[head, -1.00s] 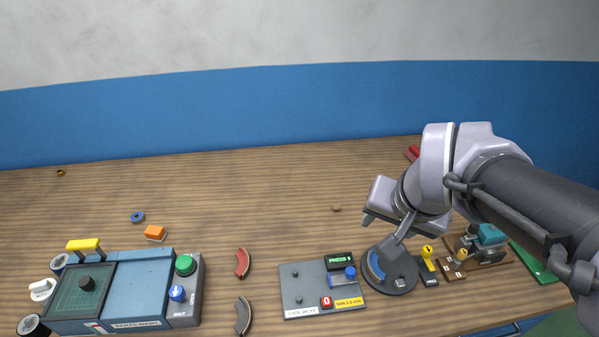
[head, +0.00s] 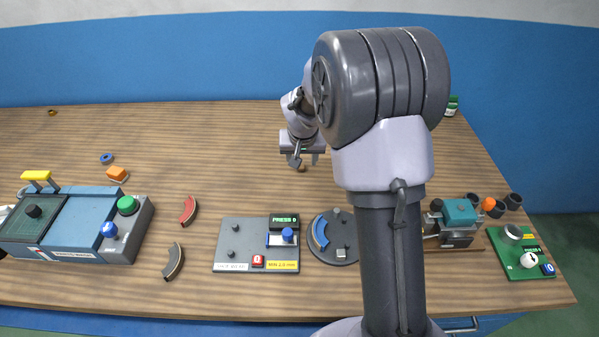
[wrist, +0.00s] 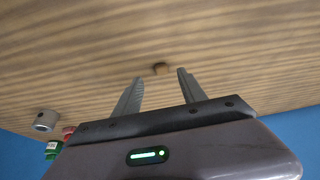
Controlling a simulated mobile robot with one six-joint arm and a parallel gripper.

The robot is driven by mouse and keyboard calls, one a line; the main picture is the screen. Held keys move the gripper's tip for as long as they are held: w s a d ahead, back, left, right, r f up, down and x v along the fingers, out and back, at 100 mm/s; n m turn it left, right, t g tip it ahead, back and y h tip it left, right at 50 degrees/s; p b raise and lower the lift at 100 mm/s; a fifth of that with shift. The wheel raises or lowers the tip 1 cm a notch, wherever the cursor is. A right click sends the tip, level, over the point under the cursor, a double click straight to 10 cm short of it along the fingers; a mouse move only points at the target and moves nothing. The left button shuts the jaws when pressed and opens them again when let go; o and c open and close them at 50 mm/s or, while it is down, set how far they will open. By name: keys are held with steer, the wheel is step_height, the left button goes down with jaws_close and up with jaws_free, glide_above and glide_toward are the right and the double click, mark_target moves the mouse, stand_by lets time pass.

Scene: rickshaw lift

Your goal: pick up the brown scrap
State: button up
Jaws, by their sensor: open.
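The brown scrap (head: 301,169) is a tiny piece on the wooden table, in the middle of the head view just under my gripper (head: 304,160). In the wrist view the scrap (wrist: 161,67) shows just beyond and between the two fingertips of my gripper (wrist: 160,75). The fingers are apart, with nothing between them but bare table. The gap in depth between the fingertips and the scrap is hard to judge.
A grey panel (head: 230,258) and a round dial plate (head: 335,252) stand nearer the front. A blue parts washer (head: 85,215) is at left. In the wrist view a grey cylinder (wrist: 46,120) and a green bottle (wrist: 53,150) are at left. Table around the scrap is clear.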

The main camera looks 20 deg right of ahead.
mark_target(301, 167)
steer(key=b+x, duration=0.1)
steer(key=x, duration=0.1)
steer(key=b+x, duration=0.1)
steer(key=x, duration=0.1)
steer(key=b+x, duration=0.1)
steer(key=x, duration=0.1)
steer(key=shift+w+r, duration=0.1)
steer(key=shift+w, duration=0.25)
steer(key=shift+s+r, duration=0.1)
steer(key=shift+r, duration=0.1)
jaws_close()
